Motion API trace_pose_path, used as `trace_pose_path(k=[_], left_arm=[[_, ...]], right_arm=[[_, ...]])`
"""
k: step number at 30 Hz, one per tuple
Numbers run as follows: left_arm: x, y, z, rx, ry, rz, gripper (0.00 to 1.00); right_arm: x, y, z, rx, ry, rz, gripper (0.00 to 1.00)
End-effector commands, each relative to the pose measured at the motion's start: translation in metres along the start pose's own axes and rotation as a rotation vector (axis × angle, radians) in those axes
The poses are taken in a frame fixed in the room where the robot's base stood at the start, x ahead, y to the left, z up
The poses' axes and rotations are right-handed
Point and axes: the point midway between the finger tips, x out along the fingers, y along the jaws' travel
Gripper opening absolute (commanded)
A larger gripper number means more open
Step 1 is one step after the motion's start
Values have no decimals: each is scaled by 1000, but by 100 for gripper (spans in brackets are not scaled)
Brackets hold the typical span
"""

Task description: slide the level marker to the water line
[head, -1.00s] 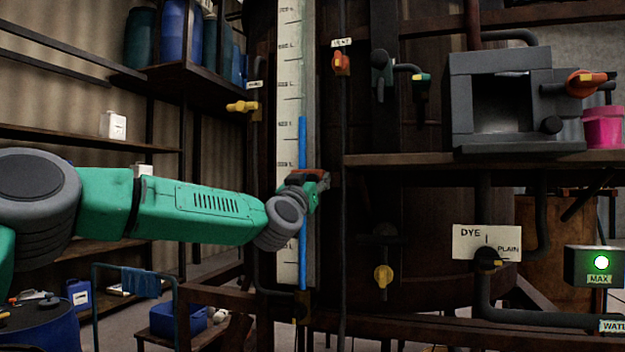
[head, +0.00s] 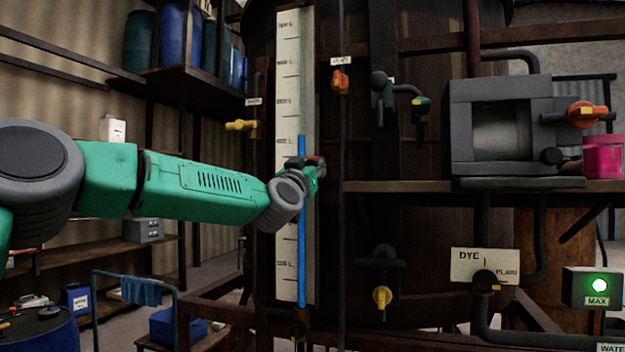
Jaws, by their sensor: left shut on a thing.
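The gauge is a tall white scale board (head: 287,110) with a clear tube beside it on the dark vat. Blue water (head: 302,240) fills the tube's lower part, and its top, the water line (head: 302,137), shows above my left gripper. My left gripper (head: 317,172) is at the tube, shut on the level marker (head: 319,160), a small reddish-brown piece mostly hidden by the fingers. The marker sits a little below the water line. My right gripper is not in view.
A yellow valve handle (head: 242,125) is left of the scale, and an orange one (head: 340,80) is to its right. A shelf (head: 400,187) with a grey box-shaped device (head: 500,125) stands at the right. A dye/plain selector (head: 486,282) is below it.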

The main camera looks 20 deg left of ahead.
Motion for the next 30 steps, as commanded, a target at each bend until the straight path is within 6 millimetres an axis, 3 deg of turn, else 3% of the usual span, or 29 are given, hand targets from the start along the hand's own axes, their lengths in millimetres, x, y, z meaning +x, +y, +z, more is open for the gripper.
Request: trace_pose_path(k=[1, 3, 9, 15, 25, 26, 27, 28, 30], left_arm=[[8, 0, -22, 3, 6, -1, 0], [14, 0, -37, 3, 8, -2, 0], [26, 0, -66, 1, 7, -2, 0], [31, -1, -76, 0, 5, -2, 0], [31, -1, -75, 0, 3, -1, 0], [31, -1, -75, 0, 3, -1, 25], [31, -1, -75, 0, 3, -1, 39], [31, 0, -75, 0, 3, -1, 47], [31, 0, -74, 0, 3, -1, 47]], right_arm=[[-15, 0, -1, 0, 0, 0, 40], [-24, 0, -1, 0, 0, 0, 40], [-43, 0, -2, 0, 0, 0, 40], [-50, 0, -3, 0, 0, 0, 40], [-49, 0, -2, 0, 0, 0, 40], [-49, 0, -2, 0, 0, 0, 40], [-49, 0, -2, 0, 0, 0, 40], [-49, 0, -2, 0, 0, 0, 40], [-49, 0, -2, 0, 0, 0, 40]])
